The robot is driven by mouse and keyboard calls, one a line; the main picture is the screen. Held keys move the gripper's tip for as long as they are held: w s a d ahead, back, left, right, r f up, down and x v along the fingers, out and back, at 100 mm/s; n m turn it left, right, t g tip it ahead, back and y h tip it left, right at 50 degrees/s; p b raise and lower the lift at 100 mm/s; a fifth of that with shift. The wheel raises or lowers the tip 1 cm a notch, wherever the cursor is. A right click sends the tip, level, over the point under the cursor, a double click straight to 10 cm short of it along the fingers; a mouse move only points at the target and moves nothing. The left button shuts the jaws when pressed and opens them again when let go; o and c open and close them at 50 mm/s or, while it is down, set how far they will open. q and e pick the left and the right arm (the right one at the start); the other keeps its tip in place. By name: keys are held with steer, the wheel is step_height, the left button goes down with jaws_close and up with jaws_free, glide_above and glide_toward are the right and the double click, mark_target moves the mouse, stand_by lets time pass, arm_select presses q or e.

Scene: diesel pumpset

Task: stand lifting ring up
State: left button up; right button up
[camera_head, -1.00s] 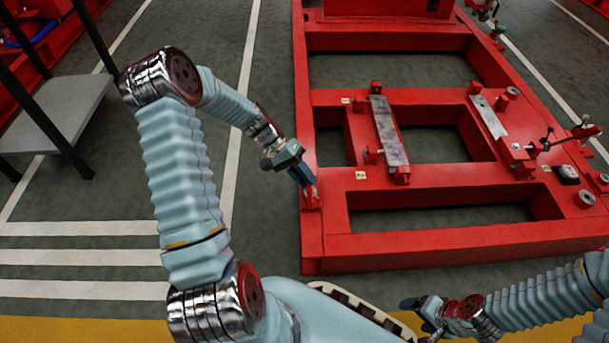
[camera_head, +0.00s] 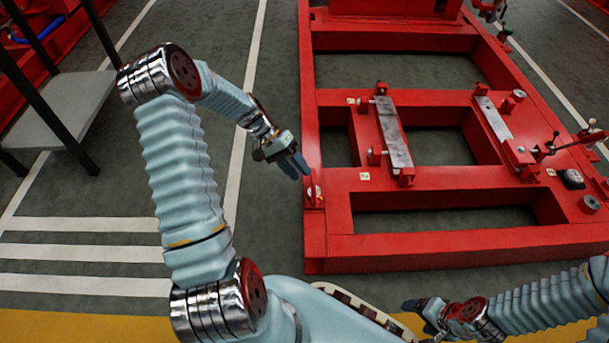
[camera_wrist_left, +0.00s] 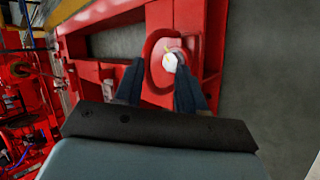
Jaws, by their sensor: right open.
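The lifting ring, a red loop at the left edge of the red base frame, shows small in the head view (camera_head: 314,192). In the left wrist view it looks like a rounded red loop (camera_wrist_left: 150,58) with a pale spot inside; I cannot tell whether it stands or lies. My left gripper (camera_head: 298,167) is just up and left of it, with its fingers apart and nothing held. In the left wrist view the fingertips (camera_wrist_left: 157,70) appear on either side of the loop's middle, seemingly short of it. My right gripper (camera_head: 416,309) is open and empty at the bottom, away from the frame.
The red base frame (camera_head: 400,243) fills the right, with metal-topped crossbars (camera_head: 393,132) and a clamp handle (camera_head: 554,145). A grey shelf with black posts (camera_head: 58,110) stands at left. Grey floor between is clear.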

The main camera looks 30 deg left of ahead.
arm_select(q)
steer(key=p+v, duration=0.1)
steer(key=v, duration=0.9)
steer(key=shift+r, duration=0.1)
steer(key=shift+c, duration=0.3)
steer(key=shift+s+p, duration=0.25)
steer(key=shift+p, duration=0.05)
steer(key=shift+c, duration=1.1)
steer(key=s+t+h, duration=0.1)
steer(key=s+f+n+t, duration=0.1)
steer(key=s, duration=0.1)
steer(key=s+f+t+h, duration=0.1)
steer(key=shift+s+f+n+h+p, duration=0.1)
steer(key=shift+s+n+h+p, duration=0.2)
steer(key=shift+n+p, duration=0.1)
jaws_close()
steer(key=w+d+f+n+t, duration=0.1)
steer(key=w+d+f+t, duration=0.1)
steer(key=d+f+t, duration=0.1)
steer(key=w+d+f+n+t+b, duration=0.1)
steer(key=w+d+f+n+t, duration=0.1)
steer(key=d, duration=0.3)
steer(key=shift+w+d+f+t+y, duration=0.3)
steer(key=shift+w+f+t+y, duration=0.1)
steer(key=shift+f+t, duration=0.15)
